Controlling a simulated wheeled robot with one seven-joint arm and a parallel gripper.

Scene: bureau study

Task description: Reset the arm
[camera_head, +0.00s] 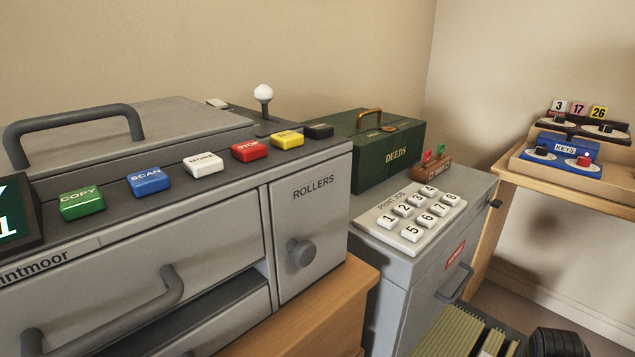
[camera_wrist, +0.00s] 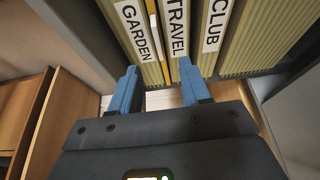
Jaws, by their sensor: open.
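My gripper (camera_wrist: 158,92) shows in the wrist view, with two blue fingers apart and nothing between them. The fingertips point toward hanging files labelled GARDEN (camera_wrist: 138,34), TRAVEL (camera_wrist: 176,28) and CLUB (camera_wrist: 215,25). I cannot tell whether the fingers touch the files. In the head view, a dark rounded part at the bottom right edge appears to be my arm, beside the green ribbed files (camera_head: 455,333). My gripper's fingers are not visible in the head view.
A grey copier (camera_head: 205,235) with coloured buttons fills the left. A grey cabinet (camera_head: 385,290) carries a number keypad (camera_head: 385,222) and a green DEEDS box (camera_head: 400,155). A wooden desk (camera_head: 530,187) with a KEYS box (camera_head: 565,148) stands at right. Some floor shows between.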

